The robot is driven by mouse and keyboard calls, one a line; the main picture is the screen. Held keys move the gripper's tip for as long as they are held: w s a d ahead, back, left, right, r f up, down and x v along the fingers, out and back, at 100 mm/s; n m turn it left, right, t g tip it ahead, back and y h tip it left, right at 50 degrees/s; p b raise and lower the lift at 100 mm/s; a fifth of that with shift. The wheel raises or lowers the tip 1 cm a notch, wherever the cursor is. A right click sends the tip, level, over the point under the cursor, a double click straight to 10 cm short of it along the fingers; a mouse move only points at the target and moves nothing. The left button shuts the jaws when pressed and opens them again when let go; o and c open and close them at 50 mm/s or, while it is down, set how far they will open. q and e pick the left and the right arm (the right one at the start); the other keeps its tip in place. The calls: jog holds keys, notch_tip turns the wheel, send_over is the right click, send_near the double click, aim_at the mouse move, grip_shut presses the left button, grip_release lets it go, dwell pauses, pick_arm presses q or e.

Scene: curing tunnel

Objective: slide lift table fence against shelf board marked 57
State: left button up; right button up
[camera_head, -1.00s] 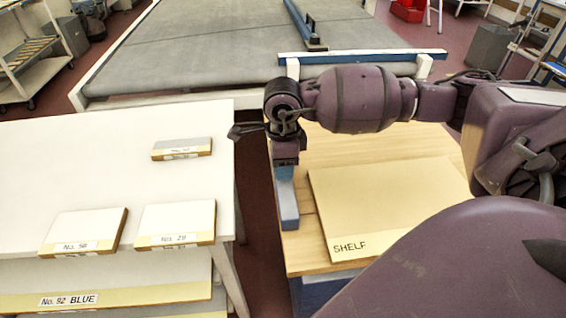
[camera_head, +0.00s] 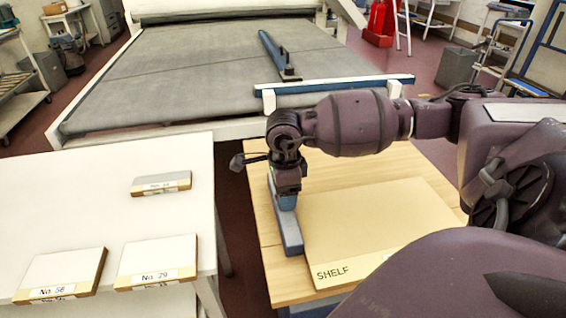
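The lift table (camera_head: 264,263) has a pale wooden top. A flat yellowish board (camera_head: 385,215) lies on it, with "SHELF" at its front left corner. My arm hides the rest of its label, so I cannot read a number. The blue fence (camera_head: 292,237) stands along the board's left side, with a thin gap or none between them. My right gripper (camera_head: 287,190) points down onto the far end of the fence. Its fingers are too dark and covered to tell whether they are shut. My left gripper is out of view.
A white table (camera_head: 90,210) at left carries several small labelled boards, including No. 29 (camera_head: 157,260). A grey conveyor bed (camera_head: 190,75) with a blue bar (camera_head: 277,52) lies behind. A red-floored gap separates the two tables.

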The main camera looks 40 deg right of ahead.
jog(key=shift+r, duration=0.1)
jog(key=shift+r, duration=0.35)
notch_tip(320, 180, up, 10)
jog(key=p, duration=0.1)
dwell(0.3)
dwell(0.5)
jog(key=shift+f, duration=0.1)
